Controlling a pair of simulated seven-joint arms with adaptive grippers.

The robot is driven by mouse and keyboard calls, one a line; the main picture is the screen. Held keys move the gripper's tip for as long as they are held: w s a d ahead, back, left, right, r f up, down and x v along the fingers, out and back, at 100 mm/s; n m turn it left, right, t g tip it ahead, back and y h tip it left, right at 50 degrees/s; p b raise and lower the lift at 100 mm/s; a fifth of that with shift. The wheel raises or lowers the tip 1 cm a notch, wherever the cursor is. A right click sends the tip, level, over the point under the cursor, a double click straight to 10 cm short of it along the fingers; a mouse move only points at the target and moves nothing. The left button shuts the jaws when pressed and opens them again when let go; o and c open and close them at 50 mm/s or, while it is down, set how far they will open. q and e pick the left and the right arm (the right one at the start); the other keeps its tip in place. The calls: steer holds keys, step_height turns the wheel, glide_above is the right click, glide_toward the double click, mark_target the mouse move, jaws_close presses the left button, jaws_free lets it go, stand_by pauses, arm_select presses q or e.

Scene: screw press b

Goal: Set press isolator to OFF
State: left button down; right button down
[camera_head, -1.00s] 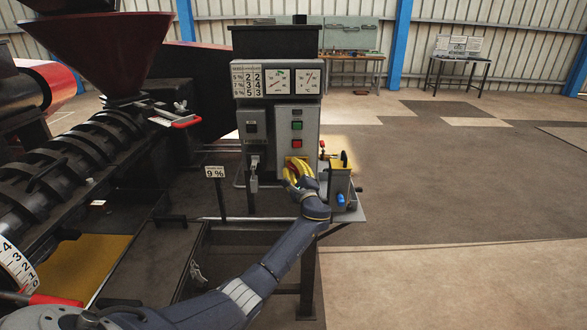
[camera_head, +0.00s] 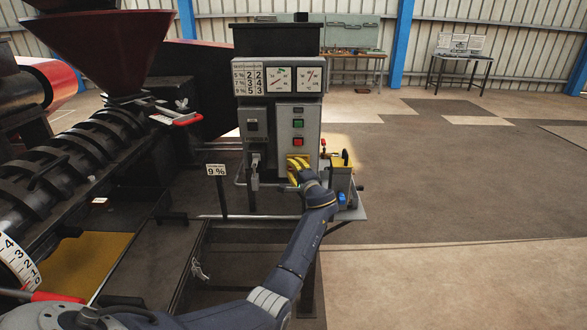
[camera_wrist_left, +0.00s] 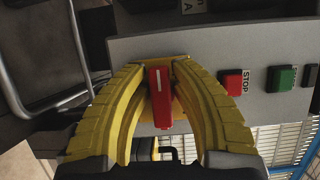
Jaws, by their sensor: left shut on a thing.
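The press isolator is a red rotary handle (camera_wrist_left: 160,95) with a white line, on a yellow plate on the grey control box (camera_head: 298,125). In the left wrist view the handle lies between the two yellow fingers. My left gripper (camera_head: 297,165) is at the lower part of the box and hides most of the isolator in the head view. It also shows in the left wrist view (camera_wrist_left: 162,80), its fingers shut on the red handle. The OFF and ON marks cannot be read. My right gripper does not show.
A green button (camera_head: 298,124) and a red STOP button (camera_head: 298,142) sit just above the isolator. A small side shelf (camera_head: 345,212) with a blue item (camera_head: 342,198) stands right of the box.

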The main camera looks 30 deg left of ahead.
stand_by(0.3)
arm_select(q)
steer(key=c, duration=1.3)
jaws_free()
steer(key=shift+d, duration=0.1)
steer(key=shift+v, duration=3.9)
steer(key=shift+r, duration=0.1)
